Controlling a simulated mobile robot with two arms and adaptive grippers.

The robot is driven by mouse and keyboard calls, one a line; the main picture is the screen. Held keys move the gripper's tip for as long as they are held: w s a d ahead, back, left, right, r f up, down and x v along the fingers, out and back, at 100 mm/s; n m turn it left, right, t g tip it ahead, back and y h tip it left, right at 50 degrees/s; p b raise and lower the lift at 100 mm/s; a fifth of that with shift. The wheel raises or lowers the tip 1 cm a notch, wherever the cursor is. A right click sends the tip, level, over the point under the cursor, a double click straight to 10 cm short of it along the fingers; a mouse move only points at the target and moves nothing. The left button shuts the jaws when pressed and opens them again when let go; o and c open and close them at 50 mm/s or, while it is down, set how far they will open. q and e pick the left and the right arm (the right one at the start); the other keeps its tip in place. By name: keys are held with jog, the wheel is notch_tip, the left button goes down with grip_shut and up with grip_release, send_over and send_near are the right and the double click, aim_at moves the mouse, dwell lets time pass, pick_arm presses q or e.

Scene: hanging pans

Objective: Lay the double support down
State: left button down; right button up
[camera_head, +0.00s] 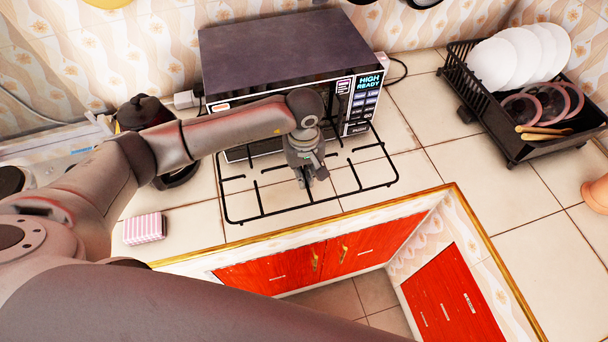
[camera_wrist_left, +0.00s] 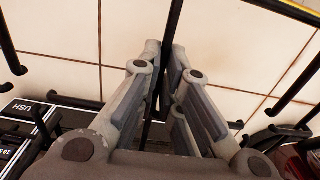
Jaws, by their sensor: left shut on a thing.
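The double support is a black wire grate (camera_head: 222,190) with several inward prongs, in front of the microwave in the head view. It looks roughly level over the tiled counter, but I cannot tell whether it touches the tiles. My left gripper (camera_head: 308,181) points down at its middle. In the left wrist view, the fingers of the left gripper (camera_wrist_left: 167,62) are closed around a black bar of the support (camera_wrist_left: 175,20). The fingers hide part of that bar. My right gripper is not seen.
A microwave (camera_head: 285,50) stands close behind the support. A black dish rack (camera_head: 515,150) with plates is at the right. A pink striped sponge (camera_head: 143,229) and a dark kettle (camera_head: 145,112) are at the left. The counter's wooden front edge (camera_head: 385,204) is near. Tiles right of the support are clear.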

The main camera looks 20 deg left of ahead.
aim_at(304, 196)
pick_arm(q)
jog(key=shift+w+f+b, duration=0.1)
jog(key=shift+f+b, duration=1.5)
jog(key=shift+f, duration=2.05)
jog(key=c, duration=1.5)
grip_release()
jog(key=shift+f, duration=0.15)
notch_tip(304, 196, up, 12)
jog(key=shift+r, duration=0.15)
